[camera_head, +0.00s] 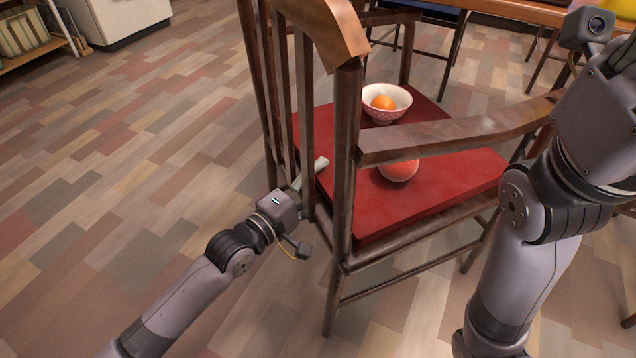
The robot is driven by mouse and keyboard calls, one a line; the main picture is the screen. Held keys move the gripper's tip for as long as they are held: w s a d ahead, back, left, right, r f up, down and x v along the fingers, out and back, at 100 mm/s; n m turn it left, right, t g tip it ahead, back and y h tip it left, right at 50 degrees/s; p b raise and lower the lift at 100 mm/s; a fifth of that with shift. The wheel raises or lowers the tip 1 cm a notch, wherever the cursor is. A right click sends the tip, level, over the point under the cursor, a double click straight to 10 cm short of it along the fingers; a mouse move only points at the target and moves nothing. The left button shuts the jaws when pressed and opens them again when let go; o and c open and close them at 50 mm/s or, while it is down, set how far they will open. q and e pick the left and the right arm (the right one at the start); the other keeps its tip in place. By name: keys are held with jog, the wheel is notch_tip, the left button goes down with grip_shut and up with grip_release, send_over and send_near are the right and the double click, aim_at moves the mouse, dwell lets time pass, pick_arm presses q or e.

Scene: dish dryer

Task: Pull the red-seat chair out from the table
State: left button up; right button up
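The red-seat chair (440,196) fills the middle of the view, with a dark wooden frame, slatted back and armrests. My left gripper (312,178) is low at the left side of the chair's back, by the slats and rear post. A pale finger shows near the seat edge; the rest is hidden, so its grip is unclear. My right gripper (624,62) is at the right edge, above and beside the right armrest, partly cut off. Its fingers cannot be made out.
A blue-seat chair (425,12) stands behind. A shelf (30,40) and white cabinet (118,20) are top left. The floor at left is clear.

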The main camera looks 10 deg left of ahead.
pick_arm(q)
grip_shut()
dwell(0.8)
